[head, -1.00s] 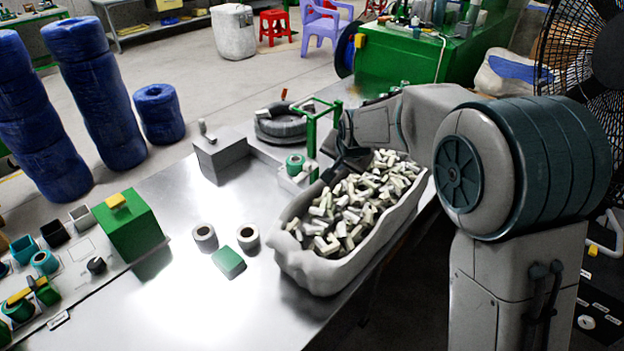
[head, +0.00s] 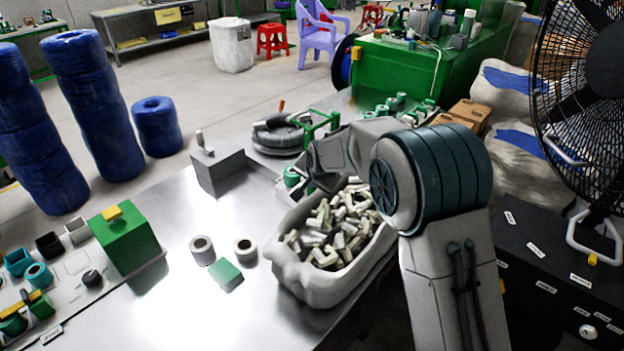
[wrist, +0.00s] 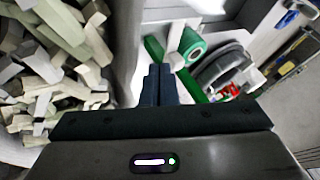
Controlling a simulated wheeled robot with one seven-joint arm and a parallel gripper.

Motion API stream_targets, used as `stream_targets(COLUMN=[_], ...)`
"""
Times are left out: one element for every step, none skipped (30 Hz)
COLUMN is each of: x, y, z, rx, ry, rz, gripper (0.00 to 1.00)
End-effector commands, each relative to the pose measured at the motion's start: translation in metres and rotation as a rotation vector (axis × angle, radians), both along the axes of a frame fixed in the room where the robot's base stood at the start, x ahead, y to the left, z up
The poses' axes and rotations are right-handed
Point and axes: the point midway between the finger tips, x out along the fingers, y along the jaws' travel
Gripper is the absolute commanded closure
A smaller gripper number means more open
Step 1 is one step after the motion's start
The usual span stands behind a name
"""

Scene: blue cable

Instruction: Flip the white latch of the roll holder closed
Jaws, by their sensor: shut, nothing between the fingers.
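A grey box (head: 219,172) stands on the metal table in the head view. My gripper (wrist: 160,73) is shut and empty, pointing past the green roll. In the head view my dark gripper (head: 326,182) is over the bin's far end, right of the green roll and partly hidden by my arm.
A pale bin (head: 300,285) full of light pieces stands beside my gripper; it fills the left of the wrist view. A grey coil (head: 277,137) and a green frame (head: 320,127) stand behind. A green block (head: 226,275) and two grey rolls lie in front.

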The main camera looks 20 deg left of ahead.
Motion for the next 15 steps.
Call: stream_targets(x=[0.005, 0.007, 0.010, 0.013, 0.015, 0.018, 0.020, 0.022, 0.024, 0.026, 0.027, 0.029, 0.030, 0.031, 0.032], y=[0.003, 0.004, 0.006, 0.008, 0.010, 0.011, 0.013, 0.014, 0.016, 0.017, 0.018, 0.019, 0.020, 0.020, 0.021], z=[-0.008, -0.012, -0.017, -0.020, -0.024, -0.029, -0.032, -0.035, -0.038, -0.041, -0.043, -0.045, -0.047, -0.048, -0.050], rx=[-0.002, -0.002, -0.002, -0.001, -0.001, -0.002, -0.002, -0.002, -0.001, -0.001, -0.001, -0.001, -0.001, -0.001, 0.000], ry=[0.002, 0.001, 0.001, 0.000, 0.000, 0.001, 0.000, 0.000, 0.000, 0.000, 0.000, -0.001, -0.001, -0.001, -0.001], rz=[0.000, 0.000, 0.000, 0.000, 0.000, 0.000, 0.000, 0.000, 0.000, 0.000, 0.000, 0.000, 0.000, 0.000, 0.000], gripper=[1.00, 1.00, 1.00, 1.00, 1.00, 1.00, 1.00, 1.00, 1.00, 1.00, 1.00, 1.00, 1.00, 1.00, 1.00])
